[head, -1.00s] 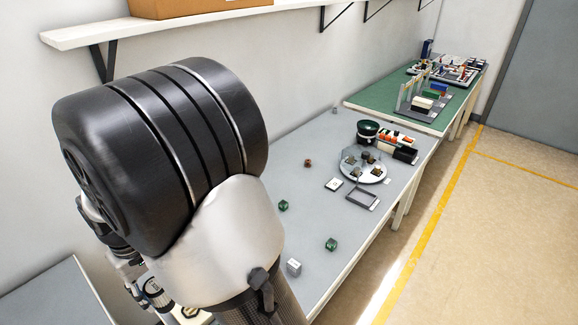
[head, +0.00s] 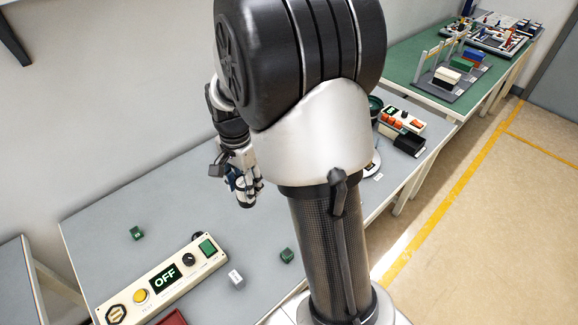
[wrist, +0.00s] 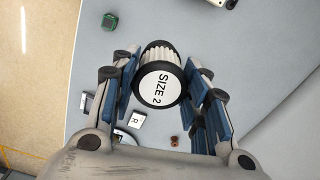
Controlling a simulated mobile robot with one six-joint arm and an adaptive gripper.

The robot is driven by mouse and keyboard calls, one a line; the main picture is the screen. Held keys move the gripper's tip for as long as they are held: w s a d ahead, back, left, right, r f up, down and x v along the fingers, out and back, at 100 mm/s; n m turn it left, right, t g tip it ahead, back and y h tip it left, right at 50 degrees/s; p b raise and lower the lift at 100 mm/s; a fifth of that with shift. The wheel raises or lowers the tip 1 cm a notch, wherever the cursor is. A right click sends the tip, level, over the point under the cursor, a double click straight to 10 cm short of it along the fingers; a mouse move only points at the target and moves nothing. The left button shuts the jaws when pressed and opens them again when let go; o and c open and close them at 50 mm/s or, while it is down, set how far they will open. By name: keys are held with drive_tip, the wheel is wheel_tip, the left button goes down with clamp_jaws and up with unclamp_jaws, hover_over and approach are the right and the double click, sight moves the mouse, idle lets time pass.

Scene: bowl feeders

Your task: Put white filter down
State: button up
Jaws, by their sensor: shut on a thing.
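A white filter (wrist: 158,54) with ribbed sides, dark rims and a white end marked "SIZE 2" shows in the wrist view. My gripper (wrist: 158,88) is shut on it, with blue finger pads on both sides. The grey table (wrist: 250,60) lies below it. In the head view my gripper (head: 244,193) hangs over the grey table (head: 180,205), left of my upper arm.
A control panel reading "OFF" (head: 165,278) lies at the table's front. Green cubes (head: 137,233) (head: 287,255) and a light grey block (head: 236,279) are scattered nearby. A white tag marked R (wrist: 137,120) and a small brown piece (wrist: 174,141) show in the wrist view.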

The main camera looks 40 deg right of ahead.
drive_tip(key=shift+d+r+m, duration=0.1)
drive_tip(key=shift+d+m, duration=0.3)
drive_tip(key=shift+m, duration=0.3)
drive_tip(key=shift+s+d+f+m, duration=0.1)
drive_tip(key=shift+d+f+m, duration=0.1)
drive_tip(key=shift+m, duration=0.1)
wheel_tip(320, 180, down, 20)
drive_tip(key=b, duration=0.6)
drive_tip(key=shift+r, duration=0.2)
drive_tip(key=shift+f, duration=0.2)
drive_tip(key=o, duration=1.1)
drive_tip(key=shift+r, duration=0.15)
